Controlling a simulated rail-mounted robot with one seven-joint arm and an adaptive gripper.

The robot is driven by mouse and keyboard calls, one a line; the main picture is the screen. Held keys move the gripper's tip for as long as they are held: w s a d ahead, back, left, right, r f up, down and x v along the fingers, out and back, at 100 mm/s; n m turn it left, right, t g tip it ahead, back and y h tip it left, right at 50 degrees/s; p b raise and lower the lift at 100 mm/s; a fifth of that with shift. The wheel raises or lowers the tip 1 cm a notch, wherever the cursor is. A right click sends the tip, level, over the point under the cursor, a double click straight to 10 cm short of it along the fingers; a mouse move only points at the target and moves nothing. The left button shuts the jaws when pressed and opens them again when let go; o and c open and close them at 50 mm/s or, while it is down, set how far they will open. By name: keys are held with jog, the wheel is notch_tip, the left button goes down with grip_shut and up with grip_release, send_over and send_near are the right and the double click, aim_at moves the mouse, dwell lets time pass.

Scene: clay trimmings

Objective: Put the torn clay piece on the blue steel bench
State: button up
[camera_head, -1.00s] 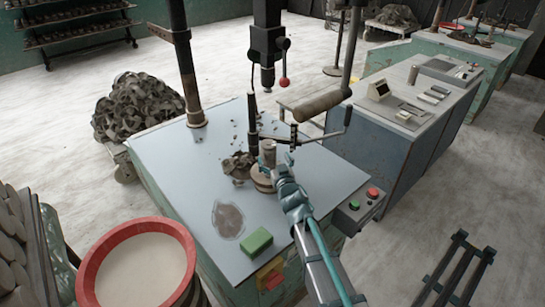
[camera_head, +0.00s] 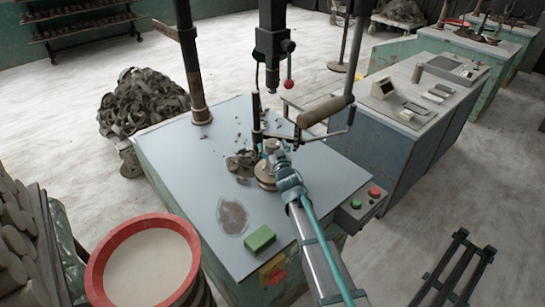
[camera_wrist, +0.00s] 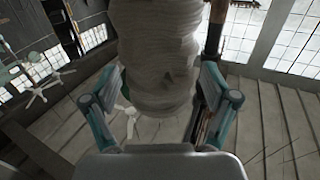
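The clay piece is a grey, ridged, roughly cylindrical lump; in the wrist view the clay (camera_wrist: 158,50) fills the upper middle and narrows downward. The two fingers of my gripper (camera_wrist: 160,90) stand on either side of it, close to its edges; I cannot tell whether they press on it. In the head view my gripper (camera_head: 272,152) is at the round wheel head (camera_head: 264,179) on the machine table and mostly hides the clay there. The blue steel bench (camera_head: 388,158), with blue sides and a grey top, stands right of the machine.
The machine table (camera_head: 195,165) carries clay scraps (camera_head: 241,162), a wet patch (camera_head: 232,217) and a green block (camera_head: 260,238). A roller arm (camera_head: 325,110) and black post (camera_head: 257,120) stand close to my gripper. The bench top holds small items (camera_head: 383,88); its near part looks clear.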

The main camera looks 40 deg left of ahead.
grip_shut()
jog(key=shift+r, duration=0.2)
dwell(0.3)
